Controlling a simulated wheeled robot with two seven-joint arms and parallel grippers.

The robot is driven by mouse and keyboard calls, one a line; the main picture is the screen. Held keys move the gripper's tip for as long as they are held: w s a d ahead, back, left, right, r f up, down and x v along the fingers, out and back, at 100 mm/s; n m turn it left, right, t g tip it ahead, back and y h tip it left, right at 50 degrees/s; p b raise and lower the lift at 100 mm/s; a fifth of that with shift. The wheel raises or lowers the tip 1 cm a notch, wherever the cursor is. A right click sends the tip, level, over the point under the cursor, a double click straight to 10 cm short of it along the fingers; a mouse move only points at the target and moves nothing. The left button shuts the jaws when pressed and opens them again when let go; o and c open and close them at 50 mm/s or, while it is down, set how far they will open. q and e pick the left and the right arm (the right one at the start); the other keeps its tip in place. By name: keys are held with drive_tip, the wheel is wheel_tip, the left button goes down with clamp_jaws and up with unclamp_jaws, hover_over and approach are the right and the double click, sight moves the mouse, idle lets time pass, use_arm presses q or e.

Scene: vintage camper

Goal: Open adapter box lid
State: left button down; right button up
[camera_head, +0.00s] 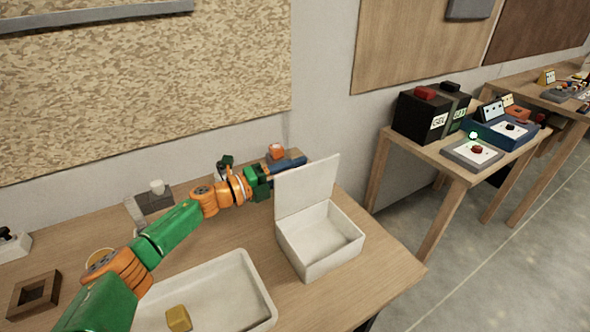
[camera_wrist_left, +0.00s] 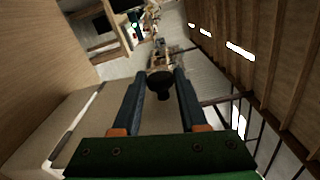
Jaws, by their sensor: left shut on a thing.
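The white adapter box (camera_head: 322,262) stands open and empty near the right end of the workbench. Its lid (camera_head: 306,186) stands up steeply along the box's rear left side. My left gripper (camera_head: 264,181) is behind the lid, at its left edge, and the lid partly hides the fingertips. In the left wrist view, the gripper fingers (camera_wrist_left: 160,95) are closed on a small black knob (camera_wrist_left: 160,84). I cannot tell how the knob joins the lid. My right gripper is in neither view.
A white tray (camera_head: 247,285) with a yellow block (camera_head: 178,318) lies left of the box, close to my left forearm. A blue item with an orange top (camera_head: 277,152) sits behind the lid. A side table (camera_head: 429,150) with devices stands right, across a gap.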

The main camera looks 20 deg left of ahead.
use_arm(q)
drive_tip(key=shift+a+r, duration=0.1)
drive_tip(key=shift+a, duration=0.05)
drive_tip(key=c, duration=0.5)
unclamp_jaws()
drive_tip(key=shift+w, duration=0.1)
drive_tip(key=shift+o, duration=0.2)
drive_tip(key=shift+w+a, duration=0.1)
drive_tip(key=b+v, duration=0.2)
drive_tip(key=v, duration=0.5)
